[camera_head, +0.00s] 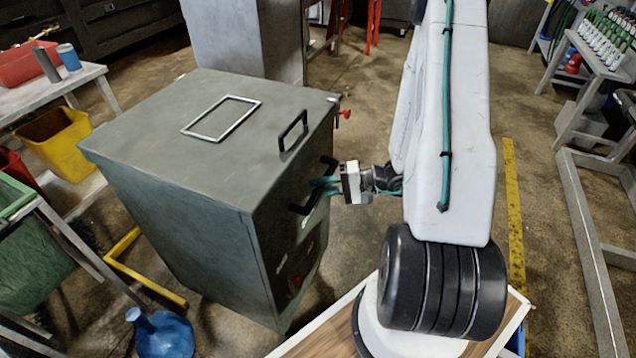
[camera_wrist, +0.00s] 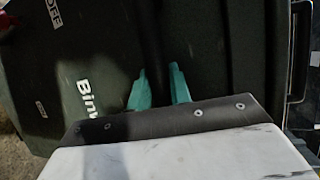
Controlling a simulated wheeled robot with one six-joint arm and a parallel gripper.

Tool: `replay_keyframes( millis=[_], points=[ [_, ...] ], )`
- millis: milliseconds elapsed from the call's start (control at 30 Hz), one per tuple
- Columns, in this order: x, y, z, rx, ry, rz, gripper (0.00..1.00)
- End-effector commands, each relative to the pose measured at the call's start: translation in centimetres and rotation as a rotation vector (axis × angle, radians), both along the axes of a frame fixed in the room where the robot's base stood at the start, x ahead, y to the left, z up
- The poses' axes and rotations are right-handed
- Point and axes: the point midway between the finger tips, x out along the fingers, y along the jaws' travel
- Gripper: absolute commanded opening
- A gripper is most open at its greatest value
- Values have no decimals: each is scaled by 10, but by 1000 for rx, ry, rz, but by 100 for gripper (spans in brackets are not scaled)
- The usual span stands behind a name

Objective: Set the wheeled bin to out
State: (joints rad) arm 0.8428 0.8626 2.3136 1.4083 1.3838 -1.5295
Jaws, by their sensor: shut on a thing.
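The wheeled bin appears to belong to the large grey-green metal cabinet (camera_head: 185,175) left of centre in the head view; I cannot tell it apart from the housing. A black bar handle (camera_head: 306,204) stands out from the cabinet's right-hand face. My gripper (camera_head: 322,186) reaches this handle from the right, its teal fingers shut on it. In the wrist view, my gripper (camera_wrist: 160,88) points at a dark green face (camera_wrist: 110,45) with white lettering starting "Bin" and a small "OFF" label. The fingers hide part of the handle.
Another black handle (camera_head: 293,130) and a metal frame (camera_head: 221,118) are on the cabinet top. A red knob (camera_head: 345,114) is at its far edge. Some floor is clear right of the cabinet.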

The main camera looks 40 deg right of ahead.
Motion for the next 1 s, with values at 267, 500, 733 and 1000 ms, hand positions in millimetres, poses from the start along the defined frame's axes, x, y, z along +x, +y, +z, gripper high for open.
replay_keyframes(
  millis=[267, 500, 733, 1000],
  points=[
    [-2, 1, 0, 1, 2, 4, 0],
    [-1, 1, 0, 0, 1, 3, 41],
    [-2, -1, 0, 0, 0, 1, 41],
    [-23, -29, 6, -1, -1, -3, 41]
  ],
)
